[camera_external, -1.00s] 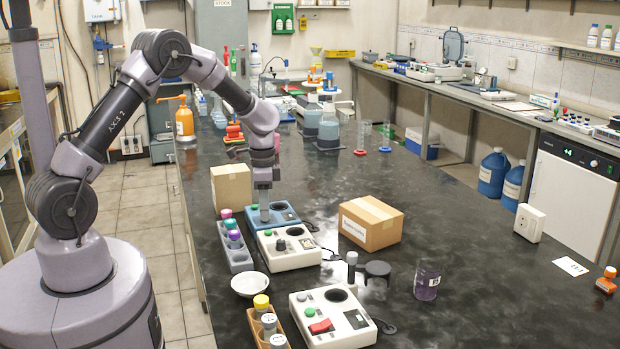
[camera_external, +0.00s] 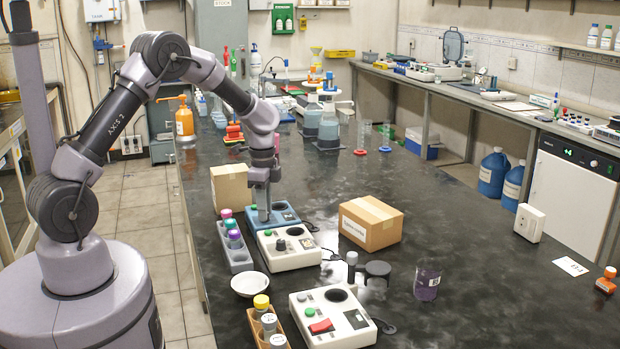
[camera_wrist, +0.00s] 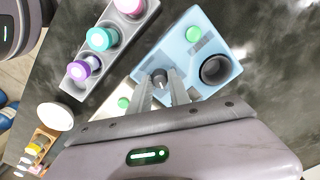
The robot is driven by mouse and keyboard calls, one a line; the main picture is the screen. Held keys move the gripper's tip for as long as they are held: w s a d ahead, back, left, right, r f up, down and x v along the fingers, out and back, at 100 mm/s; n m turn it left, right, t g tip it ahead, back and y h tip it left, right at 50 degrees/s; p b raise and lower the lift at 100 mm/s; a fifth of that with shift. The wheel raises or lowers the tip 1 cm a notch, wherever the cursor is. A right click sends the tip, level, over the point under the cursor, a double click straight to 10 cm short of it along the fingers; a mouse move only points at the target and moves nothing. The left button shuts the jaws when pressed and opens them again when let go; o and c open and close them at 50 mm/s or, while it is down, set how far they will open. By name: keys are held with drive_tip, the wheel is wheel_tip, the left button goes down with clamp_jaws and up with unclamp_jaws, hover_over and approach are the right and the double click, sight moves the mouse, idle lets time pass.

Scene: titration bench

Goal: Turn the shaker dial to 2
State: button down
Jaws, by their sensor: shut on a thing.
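A blue boxy device (camera_external: 286,211) with a green button and a round black-rimmed well sits on the bench; it also shows in the wrist view (camera_wrist: 205,30). I take it for the shaker. Its small dark dial (camera_wrist: 160,76) is between my fingers. My gripper (camera_external: 264,216) points down over the device's left part, and in the wrist view my gripper (camera_wrist: 160,86) is shut on the dial from both sides. The fingers hide part of the dial, and I cannot read its scale or setting.
A white device (camera_external: 290,258) with a black knob stands just in front of the blue one, and another with a red switch (camera_external: 322,326) nearer. A grey vial rack (camera_external: 238,258) is left, cardboard boxes (camera_external: 230,187) and (camera_external: 371,223) behind and right.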

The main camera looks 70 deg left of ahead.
drive_tip(key=c, duration=1.2)
unclamp_jaws()
wheel_tip(320, 180, up, 18)
drive_tip(key=p, duration=0.6)
drive_tip(key=shift+f, duration=0.25)
